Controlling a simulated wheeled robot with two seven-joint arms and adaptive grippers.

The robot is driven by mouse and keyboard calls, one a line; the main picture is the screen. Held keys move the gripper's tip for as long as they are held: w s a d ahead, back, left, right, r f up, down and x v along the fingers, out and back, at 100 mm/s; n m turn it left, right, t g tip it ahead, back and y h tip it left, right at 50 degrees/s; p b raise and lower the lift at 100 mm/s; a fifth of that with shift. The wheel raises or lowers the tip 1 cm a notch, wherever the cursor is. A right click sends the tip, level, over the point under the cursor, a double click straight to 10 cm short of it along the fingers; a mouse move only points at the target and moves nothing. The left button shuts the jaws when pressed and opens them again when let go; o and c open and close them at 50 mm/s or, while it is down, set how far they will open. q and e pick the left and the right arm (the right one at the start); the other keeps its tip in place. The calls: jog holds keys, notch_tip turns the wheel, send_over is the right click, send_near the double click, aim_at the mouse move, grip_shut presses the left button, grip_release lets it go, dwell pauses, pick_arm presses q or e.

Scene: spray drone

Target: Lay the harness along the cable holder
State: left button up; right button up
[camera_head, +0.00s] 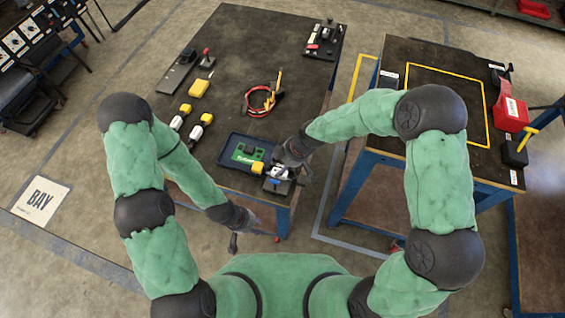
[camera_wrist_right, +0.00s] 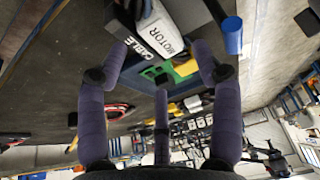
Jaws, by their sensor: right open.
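A black block labelled CABLE (camera_wrist_right: 135,28) stands beside a white part labelled MOTOR (camera_wrist_right: 165,38) in the right wrist view; I take it for the cable holder. In the head view this cluster sits at the table's near right corner (camera_head: 277,186). My right gripper (camera_head: 281,163) is over it and open; its fingers (camera_wrist_right: 160,50) spread on either side of the labelled parts, with no clear grip. A looped red and black cable (camera_head: 261,101), perhaps the harness, lies mid-table. My left gripper (camera_head: 255,222) is low by the table's front edge; its fingers are unclear.
A dark blue tray (camera_head: 228,154) with a green board (camera_head: 245,154) lies left of my right gripper. Several yellow-and-white parts and a yellow block (camera_head: 199,88) lie on the left. A second table (camera_head: 440,105) with a yellow outline and a red bin (camera_head: 512,112) stands right.

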jog(key=p+v, duration=0.3)
jog(key=v, duration=0.9)
jog(key=shift+r, duration=0.3)
